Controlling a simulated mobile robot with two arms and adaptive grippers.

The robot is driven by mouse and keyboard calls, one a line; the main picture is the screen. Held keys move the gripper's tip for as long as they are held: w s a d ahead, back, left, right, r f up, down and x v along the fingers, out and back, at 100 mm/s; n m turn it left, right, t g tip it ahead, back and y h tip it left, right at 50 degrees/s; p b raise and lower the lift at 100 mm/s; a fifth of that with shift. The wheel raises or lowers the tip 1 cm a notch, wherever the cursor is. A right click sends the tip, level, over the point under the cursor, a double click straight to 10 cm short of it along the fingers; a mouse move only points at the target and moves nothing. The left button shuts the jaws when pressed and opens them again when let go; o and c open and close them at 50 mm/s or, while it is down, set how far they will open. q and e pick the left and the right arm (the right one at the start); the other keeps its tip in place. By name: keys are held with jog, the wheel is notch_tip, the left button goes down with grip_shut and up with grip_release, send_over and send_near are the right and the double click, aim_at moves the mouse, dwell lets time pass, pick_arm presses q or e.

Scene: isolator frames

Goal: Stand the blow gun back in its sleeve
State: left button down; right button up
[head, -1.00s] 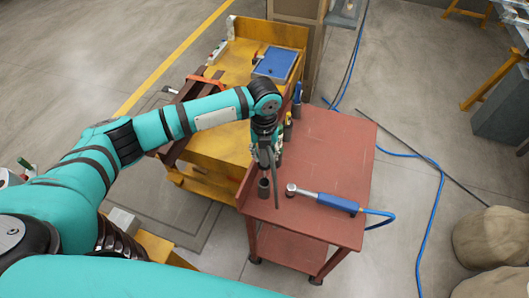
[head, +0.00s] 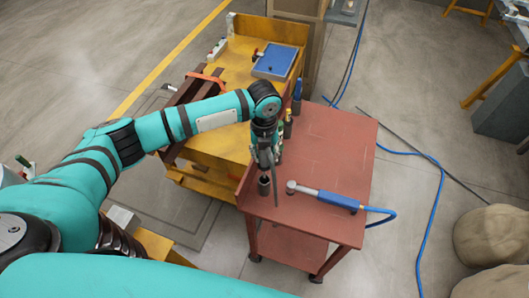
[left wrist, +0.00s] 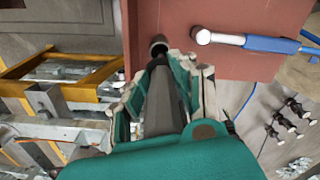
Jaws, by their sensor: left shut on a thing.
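My left gripper (head: 263,152) is above the near left part of the red trolley top (head: 325,160). It is shut on the blow gun, a dark, tapering body (left wrist: 163,105) between the teal fingers in the left wrist view. In the head view a thin grey rod (head: 275,185) points down from the gripper. The sleeve (head: 264,186), a small dark upright cup, stands at the trolley's left edge. The rod passes just right of it in the picture; I cannot tell how far apart they are. The sleeve's mouth (left wrist: 158,45) shows beyond the gun. My right gripper is out of view.
A blue-handled tool (head: 338,201) with a blue hose lies right of the sleeve. Several bottles or tools (head: 288,122) stand along the trolley's left edge behind my gripper. A yellow bench (head: 215,140) adjoins on the left. The trolley's right side is clear.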

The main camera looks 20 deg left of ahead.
pick_arm(q)
jog(key=shift+f+b, duration=0.75)
jog(key=shift+f, duration=0.8)
jog(key=shift+d+f+b, duration=0.15)
jog(key=shift+f+b, duration=0.55)
jog(key=shift+f, duration=0.6)
jog(key=shift+f+b, duration=0.65)
jog(key=shift+f, duration=0.45)
jog(key=c, duration=1)
grip_release()
jog(key=shift+r, duration=0.1)
jog(key=shift+d+r, duration=0.15)
jog(key=shift+r, duration=3.85)
jog(key=shift+w+r, duration=0.1)
